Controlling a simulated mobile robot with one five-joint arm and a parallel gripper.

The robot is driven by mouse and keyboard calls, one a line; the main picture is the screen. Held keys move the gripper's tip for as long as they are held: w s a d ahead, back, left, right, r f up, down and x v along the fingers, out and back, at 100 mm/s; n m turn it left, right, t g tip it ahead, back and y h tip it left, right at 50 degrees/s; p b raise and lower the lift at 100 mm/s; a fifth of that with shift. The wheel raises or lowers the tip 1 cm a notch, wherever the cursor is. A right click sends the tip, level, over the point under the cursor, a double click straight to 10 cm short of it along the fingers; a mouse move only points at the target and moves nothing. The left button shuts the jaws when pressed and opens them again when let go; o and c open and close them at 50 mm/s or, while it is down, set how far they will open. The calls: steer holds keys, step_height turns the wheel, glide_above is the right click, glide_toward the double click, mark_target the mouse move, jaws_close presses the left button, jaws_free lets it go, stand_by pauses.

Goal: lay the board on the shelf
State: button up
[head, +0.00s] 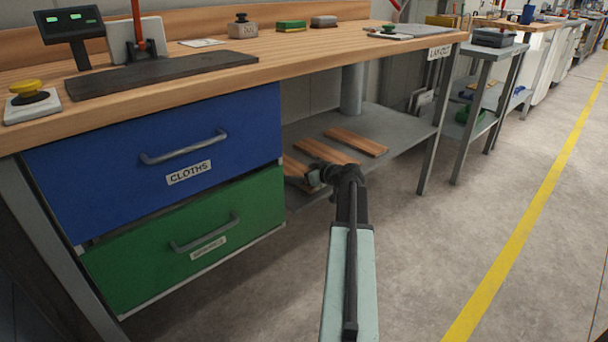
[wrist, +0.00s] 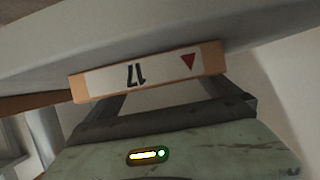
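The board (wrist: 150,76) shows its labelled end in the wrist view, with an upside-down 17 and a red triangle. My gripper (wrist: 165,103) meets this end, its dark fingers partly hidden behind it; it looks shut on the board. In the head view my gripper (head: 316,178) is at the front edge of the lower shelf (head: 395,125), by the leftmost board (head: 296,168), which seems to be this one. That board lies at or just above the shelf; any gap is hidden.
Two more boards, a middle one (head: 322,150) and a right one (head: 358,142), lie on the shelf to the right. A blue drawer (head: 110,150) and a green drawer (head: 150,255) are at the left. The bench top (head: 310,50) overhangs the shelf. A table leg (head: 435,130) stands right.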

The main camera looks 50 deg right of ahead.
steer(key=shift+r, duration=0.1)
steer(key=p+v, duration=0.4)
steer(key=v, duration=0.7)
steer(key=shift+s+r+p, duration=0.15)
steer(key=shift+s+p, duration=0.05)
steer(key=shift+p, duration=0.2)
steer(key=shift+s, duration=0.3)
